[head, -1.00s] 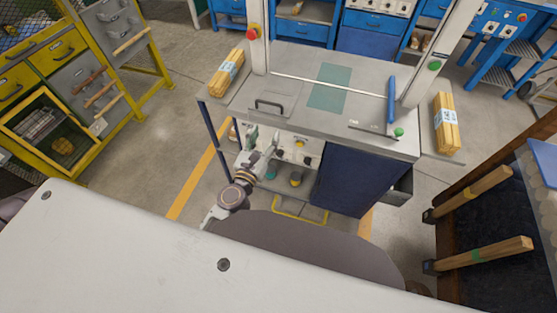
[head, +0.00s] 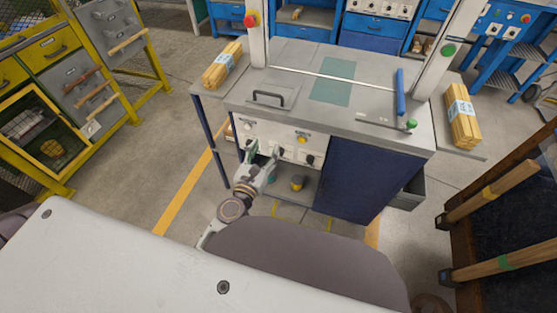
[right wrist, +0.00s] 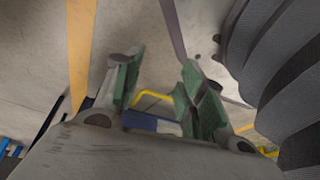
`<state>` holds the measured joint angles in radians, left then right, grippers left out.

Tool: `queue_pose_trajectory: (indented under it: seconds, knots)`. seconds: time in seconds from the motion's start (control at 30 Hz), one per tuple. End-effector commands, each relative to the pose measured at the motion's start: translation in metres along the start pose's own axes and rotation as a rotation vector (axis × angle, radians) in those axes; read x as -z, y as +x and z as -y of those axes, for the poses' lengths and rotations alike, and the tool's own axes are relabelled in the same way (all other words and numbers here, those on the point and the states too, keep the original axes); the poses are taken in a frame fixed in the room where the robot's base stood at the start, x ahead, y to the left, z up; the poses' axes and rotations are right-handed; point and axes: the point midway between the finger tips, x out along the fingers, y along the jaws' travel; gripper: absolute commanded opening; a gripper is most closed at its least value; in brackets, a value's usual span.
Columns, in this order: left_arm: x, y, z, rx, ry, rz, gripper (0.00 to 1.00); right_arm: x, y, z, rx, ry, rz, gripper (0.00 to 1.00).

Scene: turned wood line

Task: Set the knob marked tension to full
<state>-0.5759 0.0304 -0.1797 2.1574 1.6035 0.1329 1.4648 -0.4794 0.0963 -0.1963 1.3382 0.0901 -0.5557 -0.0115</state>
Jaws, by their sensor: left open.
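The white control panel (head: 290,139) is on the front of the grey bench, under its top. It carries several dark knobs, one of them at the right end (head: 310,160), and a yellow button (head: 302,138). The labels are too small to read, so I cannot tell which knob is tension. My left gripper (head: 262,153) is open in front of the panel's left half, its green-padded fingers close to a dark knob (head: 281,152). Contact cannot be judged. Its fingers hide part of the panel. My right gripper (right wrist: 158,92) is open and empty above the floor in the right wrist view.
The bench top (head: 375,100) holds a blue-handled bar (head: 401,92). Wood bundles lie on the side shelves, left (head: 222,66) and right (head: 462,116). A dark blue cabinet door (head: 365,175) is right of the panel. A yellow drawer rack (head: 60,90) stands left.

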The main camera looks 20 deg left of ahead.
Motion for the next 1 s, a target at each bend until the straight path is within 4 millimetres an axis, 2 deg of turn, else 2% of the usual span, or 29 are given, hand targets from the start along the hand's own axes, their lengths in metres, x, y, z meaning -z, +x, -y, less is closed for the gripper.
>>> queue_pose_trajectory:
  seconds: [0.03,0.37,1.0]
  knots:
    - [0.010,0.000,0.000,0.000,0.000,0.000,0.53,0.003,0.004,0.001,0.004,0.001,-0.008,0.40]
    - [0.045,0.000,0.000,0.000,0.000,0.000,0.53,0.035,0.001,0.012,0.031,0.010,-0.055,0.40]
    - [0.112,0.000,0.000,0.000,0.000,0.000,0.53,0.086,-0.022,0.032,0.091,0.016,-0.144,0.40]
